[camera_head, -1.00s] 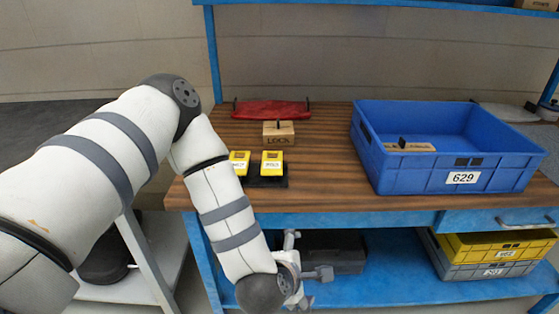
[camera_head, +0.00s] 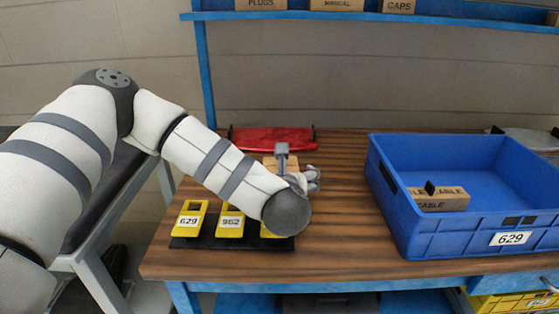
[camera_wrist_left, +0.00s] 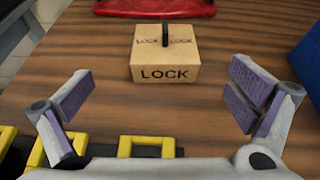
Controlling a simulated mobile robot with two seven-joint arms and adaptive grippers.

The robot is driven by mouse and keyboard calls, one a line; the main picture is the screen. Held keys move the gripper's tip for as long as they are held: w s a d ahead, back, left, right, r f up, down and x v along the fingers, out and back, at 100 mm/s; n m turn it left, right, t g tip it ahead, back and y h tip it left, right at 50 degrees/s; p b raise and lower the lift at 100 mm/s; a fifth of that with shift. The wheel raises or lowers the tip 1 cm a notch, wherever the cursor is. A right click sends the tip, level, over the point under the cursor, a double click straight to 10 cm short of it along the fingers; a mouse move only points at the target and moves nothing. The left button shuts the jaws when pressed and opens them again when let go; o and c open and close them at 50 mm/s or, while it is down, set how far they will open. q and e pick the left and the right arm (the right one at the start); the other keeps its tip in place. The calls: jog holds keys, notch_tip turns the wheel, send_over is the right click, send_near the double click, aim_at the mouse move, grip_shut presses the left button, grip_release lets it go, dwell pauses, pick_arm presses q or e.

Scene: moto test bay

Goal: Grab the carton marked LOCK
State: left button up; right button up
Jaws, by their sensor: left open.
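The LOCK carton (camera_wrist_left: 165,72) is a light brown box with a dark upright tab on top. In the left wrist view it stands on the wooden table, beyond and between my fingers. In the head view the carton (camera_head: 270,163) is partly hidden behind my left gripper (camera_head: 297,166). My left gripper, also in the left wrist view (camera_wrist_left: 163,98), is open and empty, its fingers spread wider than the carton and short of it. My right gripper is not in view.
A black rack with yellow holders (camera_head: 230,222) sits at the table's front left, partly under my arm. A red tray (camera_head: 272,138) lies behind the carton. A blue crate (camera_head: 440,238) marked 629, with a carton (camera_head: 438,199) inside, stands right. Bare table lies between.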

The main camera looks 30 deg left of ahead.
aim_at(270, 164)
pick_arm(q)
jog(key=x, duration=0.6)
jog(key=b+x, duration=0.1)
jog(key=x, duration=0.4)
jog(key=shift+w+b, duration=0.3)
jog(key=shift+w, duration=0.15)
jog(key=shift+d, duration=0.1)
jog(key=c, duration=1.5)
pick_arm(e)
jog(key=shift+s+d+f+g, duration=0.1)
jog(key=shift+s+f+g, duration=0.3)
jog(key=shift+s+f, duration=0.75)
